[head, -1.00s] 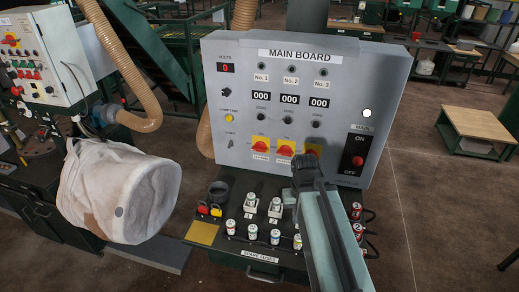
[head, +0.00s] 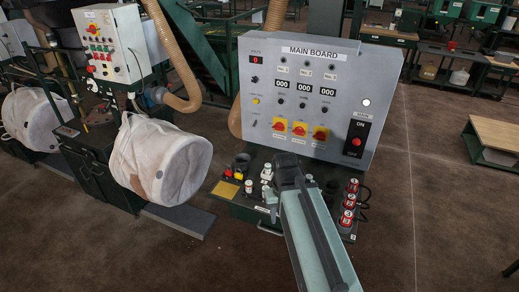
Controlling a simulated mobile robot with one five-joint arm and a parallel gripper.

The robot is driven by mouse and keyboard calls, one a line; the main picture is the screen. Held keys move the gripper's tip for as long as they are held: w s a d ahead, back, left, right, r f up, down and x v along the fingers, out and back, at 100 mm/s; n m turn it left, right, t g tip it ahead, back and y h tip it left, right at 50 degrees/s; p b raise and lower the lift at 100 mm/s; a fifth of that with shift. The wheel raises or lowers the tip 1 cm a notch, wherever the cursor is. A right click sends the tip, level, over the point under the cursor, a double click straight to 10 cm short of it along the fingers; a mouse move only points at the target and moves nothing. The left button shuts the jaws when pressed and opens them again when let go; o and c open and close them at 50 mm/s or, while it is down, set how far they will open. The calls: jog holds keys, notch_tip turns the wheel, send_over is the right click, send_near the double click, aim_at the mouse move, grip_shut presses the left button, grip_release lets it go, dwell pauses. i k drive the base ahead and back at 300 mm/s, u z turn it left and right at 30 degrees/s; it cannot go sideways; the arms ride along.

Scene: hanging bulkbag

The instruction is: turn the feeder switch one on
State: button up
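The grey main board (head: 350,66) stands upright ahead of me. Three red rotary switches on yellow plates sit in a row low on it, below columns marked No. 1, No. 2 and No. 3. The left switch (head: 279,126) is under the No. 1 column; the middle switch (head: 298,129) and right switch (head: 320,133) follow. The labels below them are too small to read. My gripper (head: 287,163) is below and in front of the switches, apparently not touching them. I see it from behind, its fingertips are hidden, and I cannot tell if it is open.
The fuse shelf (head: 228,190) juts out below the board, with several white fuses and red-capped parts (head: 348,205) on it. A black main ON/OFF switch (head: 357,140) is at the board's right. A white hanging bag (head: 150,160) is at left. Floor is clear at right.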

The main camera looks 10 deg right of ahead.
aim_at(279, 125)
jog(key=z, duration=0.15)
jog(key=k, duration=0.5)
jog(key=u, duration=0.7)
jog(key=i, duration=1.2)
jog(key=u, duration=0.8)
